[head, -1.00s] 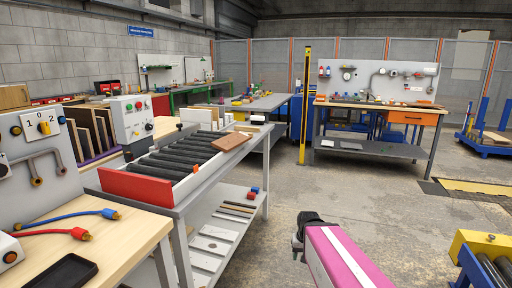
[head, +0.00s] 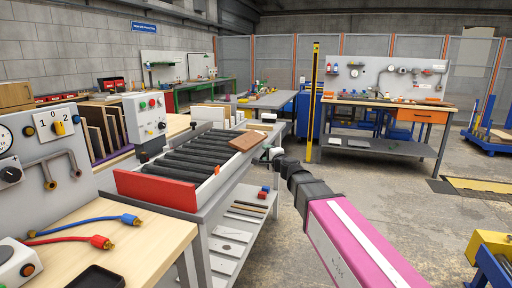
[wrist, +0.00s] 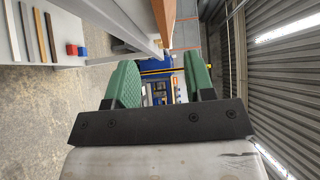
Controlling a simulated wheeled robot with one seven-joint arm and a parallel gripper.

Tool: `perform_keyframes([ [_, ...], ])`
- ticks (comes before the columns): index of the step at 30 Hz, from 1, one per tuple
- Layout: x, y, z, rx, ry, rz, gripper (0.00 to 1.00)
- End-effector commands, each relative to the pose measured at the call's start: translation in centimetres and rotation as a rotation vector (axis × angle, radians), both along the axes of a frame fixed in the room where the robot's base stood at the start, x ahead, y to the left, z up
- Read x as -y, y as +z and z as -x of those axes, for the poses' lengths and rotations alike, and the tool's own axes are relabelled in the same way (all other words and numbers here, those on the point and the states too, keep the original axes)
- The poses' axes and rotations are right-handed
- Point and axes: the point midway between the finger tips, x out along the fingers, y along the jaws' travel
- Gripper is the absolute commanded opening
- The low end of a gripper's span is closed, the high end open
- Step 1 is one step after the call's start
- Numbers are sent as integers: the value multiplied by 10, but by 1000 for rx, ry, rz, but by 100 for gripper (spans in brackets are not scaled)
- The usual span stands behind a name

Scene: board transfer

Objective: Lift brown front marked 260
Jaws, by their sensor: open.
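A reddish-brown board (head: 248,141) lies on the far right end of the black roller conveyor (head: 186,157), overhanging its right edge; no marking is legible on it. My gripper (wrist: 162,82) shows two green, ridged fingers standing apart in the wrist view, with nothing between them. In the head view my gripper is small and partly hidden behind its black wrist, just right of the board and apart from it. A brown edge (wrist: 163,16), apparently the same board, shows at the top of the wrist view beyond the fingers.
The conveyor's red end plate (head: 155,190) faces me. A lower shelf holds strips and small red and blue blocks (head: 264,192). A wooden bench (head: 130,255) with hoses is at front left. A yellow post (head: 313,100) stands behind. The floor to the right is mostly clear.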

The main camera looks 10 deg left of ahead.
Motion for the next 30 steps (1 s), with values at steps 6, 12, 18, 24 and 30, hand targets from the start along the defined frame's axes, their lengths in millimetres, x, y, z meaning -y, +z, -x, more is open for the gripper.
perform_keyframes([
  [6, -7, 4, -5, -7, -7, -24, 49],
  [12, -18, 4, -19, -6, -7, -22, 49],
  [18, -34, 4, -38, -6, -7, -21, 49],
  [24, -51, 4, -57, -6, -7, -21, 49],
  [30, -64, 4, -72, -6, -6, -20, 49],
])
